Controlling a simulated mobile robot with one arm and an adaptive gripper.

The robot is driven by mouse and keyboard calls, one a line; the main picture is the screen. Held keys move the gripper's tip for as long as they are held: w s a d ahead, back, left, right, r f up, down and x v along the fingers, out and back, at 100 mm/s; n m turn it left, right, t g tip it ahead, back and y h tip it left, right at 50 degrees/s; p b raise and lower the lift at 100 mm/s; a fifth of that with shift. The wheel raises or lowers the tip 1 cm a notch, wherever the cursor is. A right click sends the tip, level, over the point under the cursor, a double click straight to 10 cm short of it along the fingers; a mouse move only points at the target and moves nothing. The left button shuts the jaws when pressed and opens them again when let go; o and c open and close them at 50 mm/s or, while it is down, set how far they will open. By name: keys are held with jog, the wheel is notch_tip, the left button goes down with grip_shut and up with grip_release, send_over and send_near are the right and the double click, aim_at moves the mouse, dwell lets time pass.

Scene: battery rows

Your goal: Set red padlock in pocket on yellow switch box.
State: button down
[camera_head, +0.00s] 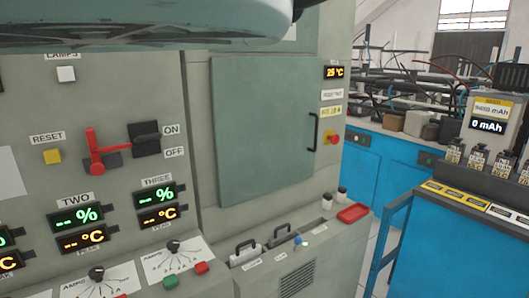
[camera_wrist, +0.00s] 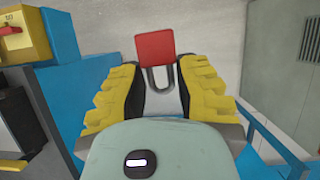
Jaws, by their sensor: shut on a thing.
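The red padlock (camera_wrist: 155,46) is in the wrist view at the upper middle, with its grey shackle pointing down between my fingers. My gripper (camera_wrist: 158,76) has yellow ridged fingers and is shut on the padlock at its shackle. A yellow box (camera_wrist: 28,38) with a red handle shows at the upper left, apart from the padlock and cut off by the frame edge; it looks like the yellow switch box. Its pocket cannot be made out. Neither gripper nor padlock shows in the head view.
In the head view, a grey panel with a red switch lever (camera_head: 98,152) fills the left. A ledge holds a red tray (camera_head: 353,213) and black-handled items. A black battery rack (camera_head: 478,185) stands right of a blue rail. A blue surface (camera_wrist: 62,60) lies beside the yellow box.

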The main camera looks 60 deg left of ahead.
notch_tip(320, 180, up, 47)
jog(key=a+p, duration=0.1)
jog(key=p, duration=4)
jog(key=shift+w+a+m+p, duration=0.2)
jog(key=shift+a+m+p, duration=0.1)
jog(key=shift+p, duration=0.1)
